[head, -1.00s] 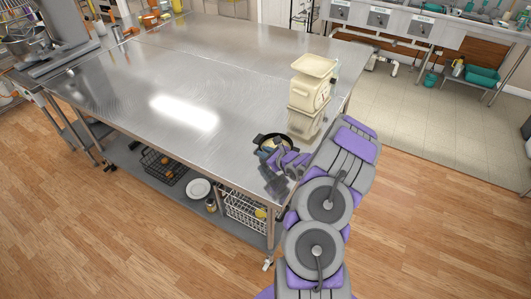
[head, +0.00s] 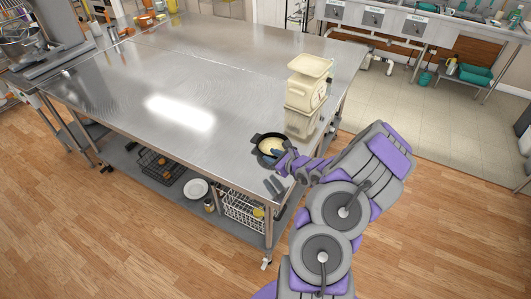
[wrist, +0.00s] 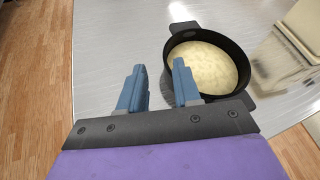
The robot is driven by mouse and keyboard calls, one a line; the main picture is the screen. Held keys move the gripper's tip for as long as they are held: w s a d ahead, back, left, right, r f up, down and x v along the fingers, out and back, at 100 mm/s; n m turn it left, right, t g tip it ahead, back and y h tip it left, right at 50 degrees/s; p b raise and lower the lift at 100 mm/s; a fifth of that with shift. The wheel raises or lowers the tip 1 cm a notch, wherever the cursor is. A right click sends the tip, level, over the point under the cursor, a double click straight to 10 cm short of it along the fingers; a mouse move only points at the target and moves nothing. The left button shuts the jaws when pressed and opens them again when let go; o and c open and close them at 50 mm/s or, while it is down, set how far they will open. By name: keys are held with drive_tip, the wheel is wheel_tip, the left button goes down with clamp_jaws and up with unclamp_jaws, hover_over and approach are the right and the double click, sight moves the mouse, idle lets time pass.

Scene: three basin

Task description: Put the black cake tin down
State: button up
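The black cake tin (head: 257,139) is round with side tabs and holds something pale yellow. It stands upright on the steel table (head: 215,80), near the table's front right corner. The tin also shows in the wrist view (wrist: 242,84), ahead and to the right of the fingers. My gripper (wrist: 159,66) is open, with its two blue fingers apart and bare table between them. The right finger overlaps the tin's near rim in the picture; I cannot tell whether it touches. In the head view my gripper (head: 280,155) is at the tin's right front side and partly hides it.
The table's left and middle are largely clear. The lower shelf holds a wire basket (head: 243,210), a white plate (head: 196,188) and a dark basket.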

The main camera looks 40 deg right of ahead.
drive_tip(key=v, duration=0.5)
drive_tip(key=w+a+r+n+g+y, duration=0.1)
drive_tip(key=w+a+r+n+y, duration=0.3)
drive_tip(key=a+r, duration=0.4)
drive_tip(key=w+a+r+n+y, duration=0.1)
drive_tip(key=a+r+n+y, duration=0.2)
drive_tip(key=a+r+n, duration=0.5)
drive_tip(key=s+a+r+n+g+y, duration=0.2)
drive_tip(key=s+a+n+g, duration=0.1)
drive_tip(key=a, duration=0.6)
drive_tip(key=s+a+r+n+g+y, duration=0.1)
drive_tip(key=s+a+n+g+y, duration=0.15)
drive_tip(key=a, duration=0.65)
drive_tip(key=s+a+r+n+g+h, duration=0.1)
drive_tip(key=s+a+n+g+h, duration=0.1)
drive_tip(key=s+a+n+g, duration=0.4)
drive_tip(key=s+a+n+g+h, duration=0.1)
drive_tip(key=s+a+n, duration=0.25)
drive_tip(key=s, duration=0.55)
drive_tip(key=s+d+n+g+h, duration=0.1)
drive_tip(key=s+d+n+h, duration=0.1)
drive_tip(key=s+d+h, duration=0.2)
drive_tip(key=s+d+n+g+h, duration=0.1)
drive_tip(key=s+d+n+h, duration=0.2)
drive_tip(key=s, duration=0.7)
drive_tip(key=d+h, duration=0.2)
drive_tip(key=shift+s+d+r+n, duration=0.3)
drive_tip(key=shift+s+d, duration=0.1)
